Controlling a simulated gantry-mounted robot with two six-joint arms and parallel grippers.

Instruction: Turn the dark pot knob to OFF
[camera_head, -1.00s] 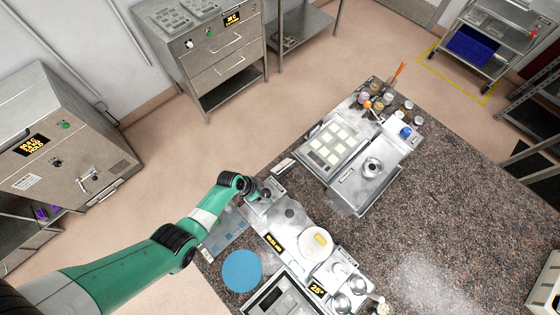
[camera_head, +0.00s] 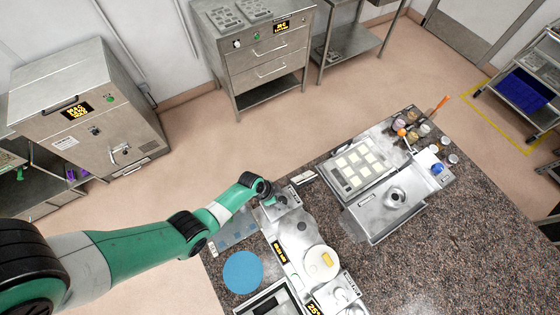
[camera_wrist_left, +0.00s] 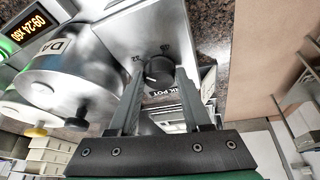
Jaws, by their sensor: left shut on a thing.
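The dark pot knob (camera_wrist_left: 158,72) is a round black knob with a pale pointer line, on the metal front of a unit in the left wrist view. Marks and numbers stand around it, and a partly covered label ending in "POT" shows beside it. My left gripper (camera_wrist_left: 160,76) has one finger on each side of the knob and is shut on it. In the head view my left gripper (camera_head: 268,196) is at the metal dark pot unit (camera_head: 288,199), and hides the knob there. My right gripper is in neither view.
A larger metal unit (camera_head: 303,245) with a display adjoins the dark pot. A blue round mat (camera_head: 243,272) lies in front. A mould tray (camera_head: 358,167) and small jars stand further back. Bare granite worktop (camera_head: 450,235) lies to the right.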

